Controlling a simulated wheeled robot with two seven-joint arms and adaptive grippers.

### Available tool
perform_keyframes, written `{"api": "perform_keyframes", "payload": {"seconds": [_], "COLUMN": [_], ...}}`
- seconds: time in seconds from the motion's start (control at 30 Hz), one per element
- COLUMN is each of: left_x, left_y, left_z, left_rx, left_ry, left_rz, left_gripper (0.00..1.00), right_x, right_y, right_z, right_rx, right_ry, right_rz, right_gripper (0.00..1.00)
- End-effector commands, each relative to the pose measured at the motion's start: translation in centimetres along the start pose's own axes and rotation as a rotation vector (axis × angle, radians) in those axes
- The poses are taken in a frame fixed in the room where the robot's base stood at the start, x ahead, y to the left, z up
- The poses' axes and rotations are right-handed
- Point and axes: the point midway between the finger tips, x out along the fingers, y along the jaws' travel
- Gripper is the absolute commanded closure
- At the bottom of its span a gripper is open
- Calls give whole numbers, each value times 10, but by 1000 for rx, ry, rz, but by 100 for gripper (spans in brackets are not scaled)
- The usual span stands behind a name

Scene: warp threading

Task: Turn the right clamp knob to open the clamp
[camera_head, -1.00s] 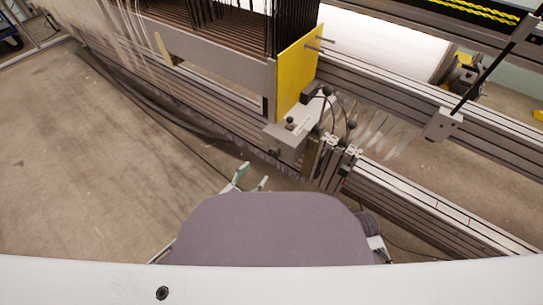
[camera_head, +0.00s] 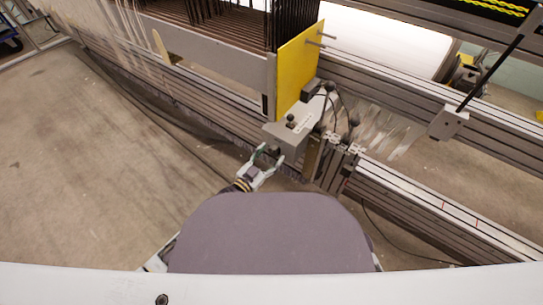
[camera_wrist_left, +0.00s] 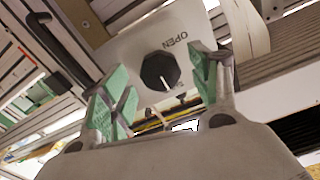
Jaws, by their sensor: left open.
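The clamp is a grey block (camera_head: 287,136) at the lower end of the yellow plate. In the left wrist view its light face carries the word OPEN, and the black faceted clamp knob (camera_wrist_left: 160,71) with a pale pointer line sits below that word. My left gripper (camera_head: 269,157) is open at the near side of the clamp. In the left wrist view its green-padded fingers (camera_wrist_left: 162,80) stand on either side of the knob, with visible gaps. Whether they reach past its front face, I cannot tell. My right gripper is not in view.
The yellow plate (camera_head: 297,68) rises behind the clamp. Black ball-ended levers (camera_head: 329,87) and thin cables stand to its right. A long grey slotted rail (camera_head: 430,211) runs to the lower right. Open floor (camera_head: 95,165) lies to the left.

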Motion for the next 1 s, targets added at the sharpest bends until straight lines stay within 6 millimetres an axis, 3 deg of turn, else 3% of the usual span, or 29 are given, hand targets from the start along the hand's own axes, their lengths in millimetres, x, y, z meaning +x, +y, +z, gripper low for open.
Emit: {"api": "perform_keyframes", "payload": {"seconds": [0.2, 0.57, 0.9, 1.0], "left_x": [11, 13, 13, 13], "left_y": [0, 0, 0, 0], "left_z": [-1, -1, -1, -1], "left_rx": [0, 0, 0, -1], "left_ry": [2, 1, 1, 1], "left_rz": [0, 0, 0, 0], "left_gripper": [38, 38, 82, 84], "right_x": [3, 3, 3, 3], "right_y": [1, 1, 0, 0], "right_z": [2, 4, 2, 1], "right_rx": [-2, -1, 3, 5], "right_ry": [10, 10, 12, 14], "right_rz": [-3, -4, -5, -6], "right_gripper": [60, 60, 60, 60]}}
